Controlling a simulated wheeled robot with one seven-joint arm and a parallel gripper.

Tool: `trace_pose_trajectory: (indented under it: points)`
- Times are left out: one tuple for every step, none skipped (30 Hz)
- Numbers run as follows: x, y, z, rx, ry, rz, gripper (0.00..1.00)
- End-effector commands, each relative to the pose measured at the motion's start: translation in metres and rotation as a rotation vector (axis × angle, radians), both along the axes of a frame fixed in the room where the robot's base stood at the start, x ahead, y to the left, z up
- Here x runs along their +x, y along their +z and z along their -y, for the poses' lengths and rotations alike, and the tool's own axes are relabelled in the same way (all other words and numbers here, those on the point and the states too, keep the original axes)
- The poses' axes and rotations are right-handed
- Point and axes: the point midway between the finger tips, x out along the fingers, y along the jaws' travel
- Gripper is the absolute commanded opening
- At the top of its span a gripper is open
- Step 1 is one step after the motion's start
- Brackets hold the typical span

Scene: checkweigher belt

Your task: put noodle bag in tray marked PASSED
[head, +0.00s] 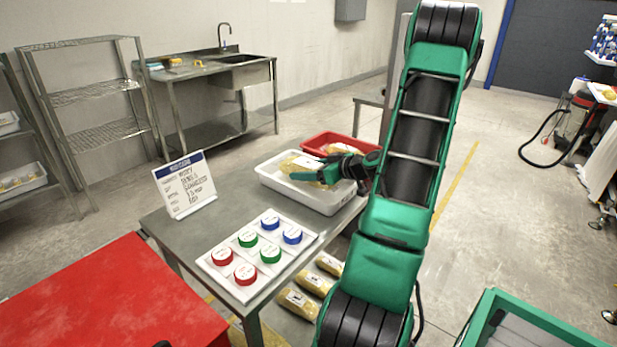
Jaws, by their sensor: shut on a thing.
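A yellow-tan noodle bag (296,163) with a pale patch shows at the white tray (284,188) on the steel table. My gripper (318,172) reaches in from the right and is shut on the bag. The fingers and my arm hide part of the bag, and I cannot tell if it touches the tray floor. A red tray (313,145) stands just behind the white tray, with something tan in it partly hidden by my arm. I can read no PASSED mark on either tray.
A white board (271,252) with red, green and blue round pieces lies in front of the trays. A sign (186,186) stands at the table's left. Several bags (298,303) lie below the table. A red surface (105,300) is at front left.

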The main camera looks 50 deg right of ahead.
Motion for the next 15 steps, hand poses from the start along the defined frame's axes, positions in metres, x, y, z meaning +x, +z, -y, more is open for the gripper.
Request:
trace_pose_trajectory:
  points:
    - [0.000, -0.008, 0.000, 0.005, 0.000, 0.001, 0.29]
    - [0.000, -0.012, 0.000, 0.005, 0.000, 0.001, 0.29]
    - [0.000, -0.017, 0.000, 0.005, 0.000, 0.001, 0.29]
    - [0.000, -0.020, 0.000, 0.005, 0.000, 0.001, 0.29]
    - [0.000, -0.023, 0.000, 0.003, 0.000, 0.001, 0.29]
    - [0.000, -0.025, 0.000, 0.002, -0.001, 0.001, 0.29]
    - [0.000, -0.026, 0.000, 0.002, -0.001, 0.002, 0.29]
    - [0.000, -0.026, 0.000, 0.001, 0.000, 0.002, 0.29]
    - [0.000, -0.026, 0.000, 0.000, 0.000, 0.002, 0.29]
    - [0.000, -0.026, 0.000, 0.000, 0.000, 0.002, 0.29]
    - [0.000, -0.025, 0.000, 0.000, 0.000, 0.002, 0.29]
    - [0.000, -0.025, 0.000, 0.000, 0.000, 0.002, 0.29]
    - [0.000, -0.025, 0.000, 0.000, 0.000, 0.002, 0.29]
    - [0.000, -0.026, 0.000, 0.000, 0.000, 0.002, 0.29]
    - [0.000, -0.026, 0.000, 0.000, 0.000, 0.002, 0.29]
